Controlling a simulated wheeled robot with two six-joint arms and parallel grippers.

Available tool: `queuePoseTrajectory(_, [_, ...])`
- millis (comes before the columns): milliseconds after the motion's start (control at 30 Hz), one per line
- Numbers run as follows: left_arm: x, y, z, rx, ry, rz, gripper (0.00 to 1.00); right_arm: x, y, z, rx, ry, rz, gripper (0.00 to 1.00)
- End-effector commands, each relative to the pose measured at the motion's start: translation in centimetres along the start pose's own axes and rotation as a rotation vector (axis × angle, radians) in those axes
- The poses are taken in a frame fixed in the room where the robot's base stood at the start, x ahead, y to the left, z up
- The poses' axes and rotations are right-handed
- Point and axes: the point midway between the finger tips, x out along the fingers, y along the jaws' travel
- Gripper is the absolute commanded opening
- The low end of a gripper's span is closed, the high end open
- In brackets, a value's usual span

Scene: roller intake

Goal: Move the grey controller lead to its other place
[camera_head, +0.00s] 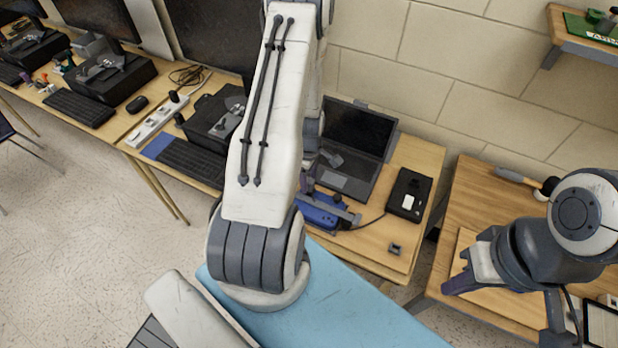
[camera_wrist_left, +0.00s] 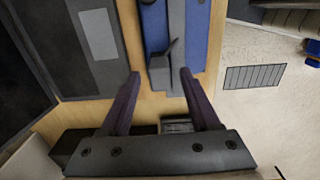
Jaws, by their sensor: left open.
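A thin dark lead (camera_head: 370,222) runs from beside a blue unit (camera_head: 318,213) to a black box with a white label (camera_head: 410,195). I cannot tell for sure that it is the grey controller lead. In the left wrist view, a grey plug-like piece (camera_wrist_left: 161,68) lies along the blue unit (camera_wrist_left: 154,22), between my open left fingertips (camera_wrist_left: 160,74), with gaps on both sides. In the head view my left gripper (camera_head: 328,203) is partly hidden behind its arm, over the blue unit. My right gripper (camera_head: 466,270) is low over the right table; its jaw opening is unclear.
An open laptop (camera_head: 352,148) stands behind the blue unit. A small grey block (camera_head: 395,249) sits near the desk's front edge. A keyboard (camera_head: 190,162) and power strip (camera_head: 158,120) lie to the left. A gap separates the desk from the right wooden table (camera_head: 470,200).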

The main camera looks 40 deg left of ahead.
Motion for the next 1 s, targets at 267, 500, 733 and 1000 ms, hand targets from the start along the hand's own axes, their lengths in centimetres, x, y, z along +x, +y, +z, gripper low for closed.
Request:
queuePoseTrajectory(267, [0.0,0.0,0.0,0.000,0.000,0.000,0.24,0.0,0.0,0.0,0.000,0.000,0.000,0.00])
queuePoseTrajectory(500, [-0.1,0.0,0.0,0.000,0.000,0.000,0.00,-0.1,0.0,0.0,0.000,0.000,0.000,0.00])
queuePoseTrajectory(733, [-1.0,0.0,0.0,0.000,0.000,0.001,0.00,-0.8,-0.1,0.0,0.000,0.000,0.000,0.00])
queuePoseTrajectory(1000, [-2.4,0.0,0.0,0.000,0.000,0.000,0.00,-1.9,-0.1,-0.1,0.000,0.000,0.000,0.00])
